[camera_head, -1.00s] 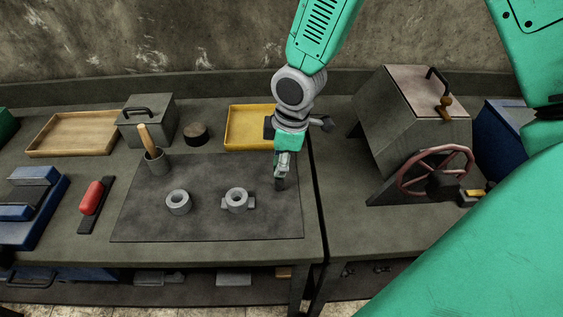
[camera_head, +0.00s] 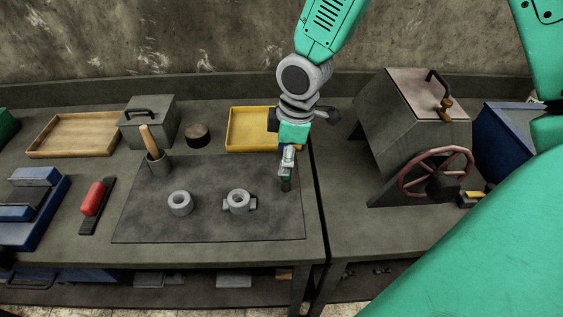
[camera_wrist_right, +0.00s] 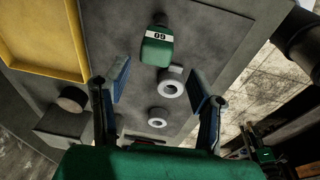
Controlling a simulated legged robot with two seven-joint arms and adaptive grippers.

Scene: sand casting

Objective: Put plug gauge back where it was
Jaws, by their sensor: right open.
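A green block-like piece with a white "60" label (camera_wrist_right: 158,45), apparently the plug gauge, shows in the right wrist view over the dark mat, with a dark round end beyond it. In the head view I cannot make it out clearly; my right gripper covers that area. My right gripper (camera_head: 287,180) is over the right part of the mat. In the wrist view its two blue fingers (camera_wrist_right: 160,72) are spread wide, with nothing between their tips, and the green piece is beyond them. My left gripper is not in view.
A grey ring (camera_head: 180,203) and a lugged ring (camera_head: 239,202) rest on the dark mat (camera_head: 150,225). A yellow tray (camera_head: 232,130) is behind. A machine with a handwheel (camera_head: 415,120) stands right.

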